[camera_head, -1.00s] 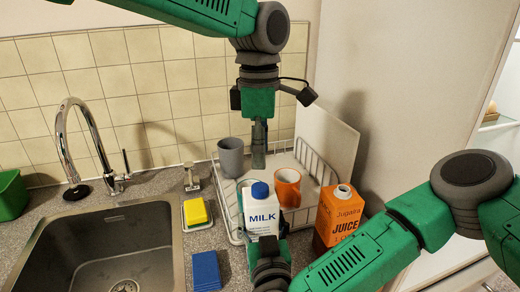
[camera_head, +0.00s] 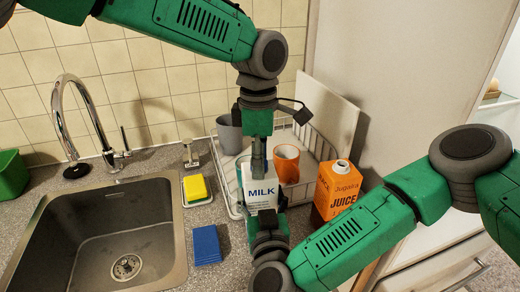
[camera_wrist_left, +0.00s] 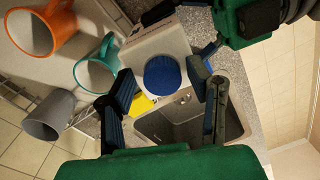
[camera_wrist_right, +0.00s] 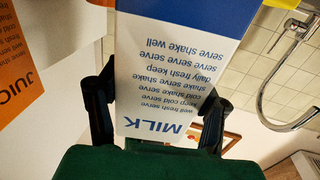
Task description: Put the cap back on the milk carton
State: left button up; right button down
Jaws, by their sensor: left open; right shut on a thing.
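The white and blue milk carton (camera_head: 262,195) stands on the counter in front of the dish rack, and it fills the middle of the right wrist view (camera_wrist_right: 165,70). My right gripper (camera_head: 267,217) is shut on the carton's sides; its fingers also show in the right wrist view (camera_wrist_right: 155,112). My left gripper (camera_head: 259,166) points down over the carton's top. In the left wrist view its open fingers (camera_wrist_left: 165,92) are either side of the blue cap (camera_wrist_left: 162,76). The cap is at the carton's top; how firmly it sits is unclear. The gripper hides it in the head view.
An orange juice carton (camera_head: 338,190) stands right of the milk. Behind are a grey cup (camera_head: 229,135), an orange mug (camera_head: 286,163) and the wire rack (camera_head: 325,150). A yellow sponge (camera_head: 195,188), blue sponge (camera_head: 206,245) and sink (camera_head: 80,235) are left.

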pick_arm(q)
grip_shut()
